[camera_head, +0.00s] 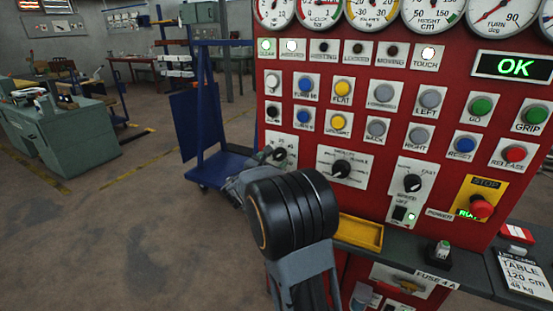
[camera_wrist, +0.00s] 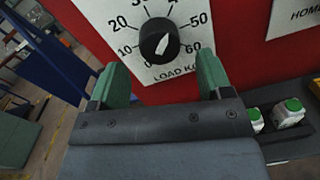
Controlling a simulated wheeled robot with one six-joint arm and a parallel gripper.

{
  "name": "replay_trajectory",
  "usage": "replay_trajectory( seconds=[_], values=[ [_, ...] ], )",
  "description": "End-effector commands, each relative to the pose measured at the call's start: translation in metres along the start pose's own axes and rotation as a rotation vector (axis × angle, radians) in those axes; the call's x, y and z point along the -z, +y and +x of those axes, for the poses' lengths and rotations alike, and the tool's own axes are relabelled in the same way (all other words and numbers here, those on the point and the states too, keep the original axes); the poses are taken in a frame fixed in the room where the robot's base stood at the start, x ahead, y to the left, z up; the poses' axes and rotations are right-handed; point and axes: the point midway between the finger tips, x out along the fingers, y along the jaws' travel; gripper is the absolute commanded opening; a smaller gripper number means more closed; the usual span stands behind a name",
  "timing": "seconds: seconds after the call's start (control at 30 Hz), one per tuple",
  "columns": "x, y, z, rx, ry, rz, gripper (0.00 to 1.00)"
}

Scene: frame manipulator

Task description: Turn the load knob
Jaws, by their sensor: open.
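The load knob (camera_wrist: 159,41) is a round black knob on a white dial plate (camera_wrist: 122,38), numbered from 0 to 60 and labelled LOAD KG. In the head view the load knob (camera_head: 279,154) is at the red panel's lower left, with my gripper (camera_head: 262,164) close in front. My arm hides part of the gripper and the dial plate there.
A black knob (camera_head: 341,169) and a speed knob (camera_head: 412,183) sit to the right on the panel. Buttons fill the rows above, and a red stop button (camera_head: 481,207) is at right. A yellow tray (camera_head: 358,233) lies below. A blue cart (camera_head: 207,130) stands left.

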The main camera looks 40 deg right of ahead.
Motion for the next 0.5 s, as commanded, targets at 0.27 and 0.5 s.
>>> replay_trajectory(
  seconds=[0.27, 0.5],
  values=[
    [0.000, 0.000, 0.028, 0.000, 0.001, 0.000, 0.72],
    [0.000, 0.000, 0.033, 0.000, 0.000, 0.001, 0.72]
  ],
)
